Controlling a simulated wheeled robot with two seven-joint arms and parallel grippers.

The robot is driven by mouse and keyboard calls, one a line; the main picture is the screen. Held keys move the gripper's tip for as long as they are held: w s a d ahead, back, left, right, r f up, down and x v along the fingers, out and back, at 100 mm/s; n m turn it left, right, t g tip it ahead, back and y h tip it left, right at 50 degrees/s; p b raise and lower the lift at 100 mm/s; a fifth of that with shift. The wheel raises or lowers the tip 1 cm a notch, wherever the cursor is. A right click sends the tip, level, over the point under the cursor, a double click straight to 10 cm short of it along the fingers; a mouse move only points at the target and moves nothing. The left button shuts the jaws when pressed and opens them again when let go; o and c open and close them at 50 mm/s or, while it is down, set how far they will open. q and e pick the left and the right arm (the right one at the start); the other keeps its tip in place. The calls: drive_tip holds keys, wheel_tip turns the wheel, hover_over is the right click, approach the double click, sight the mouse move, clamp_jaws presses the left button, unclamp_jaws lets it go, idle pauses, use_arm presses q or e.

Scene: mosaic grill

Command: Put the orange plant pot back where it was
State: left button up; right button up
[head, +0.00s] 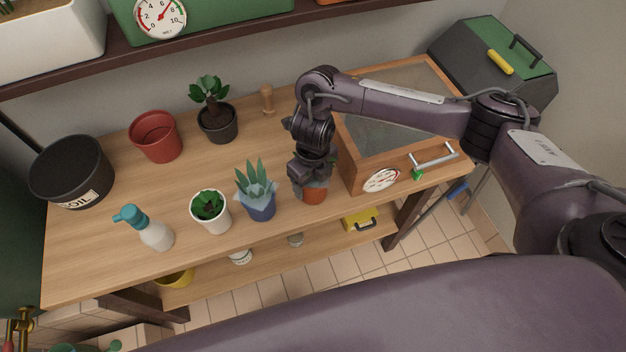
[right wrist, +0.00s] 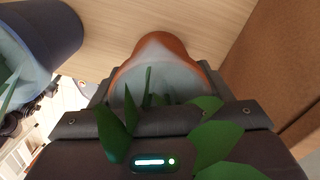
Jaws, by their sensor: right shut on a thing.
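The orange plant pot (head: 314,193) is at the front of the wooden table, between the blue pot and the wooden box. My right gripper (head: 314,182) is shut on it from above and hides much of it. In the right wrist view the orange pot (right wrist: 156,47) sits between the fingers (right wrist: 155,95), with a grey inside and green leaves in front. Whether its base touches the table I cannot tell. My left gripper is not in view.
A blue pot with a succulent (head: 258,205) stands just left of the orange pot. A white pot (head: 212,214), a spray bottle (head: 150,232), an empty red pot (head: 155,138) and a black pot (head: 217,124) stand further left. The wooden box (head: 365,178) is close on the right.

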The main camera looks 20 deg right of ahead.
drive_tip(key=shift+f, duration=0.15)
drive_tip(key=o, duration=1.3)
drive_tip(key=shift+r, duration=0.3)
wheel_tip(320, 180, up, 10)
drive_tip(key=shift+r+p, duration=0.1)
drive_tip(key=shift+p, duration=0.9)
drive_tip(key=shift+r, duration=0.8)
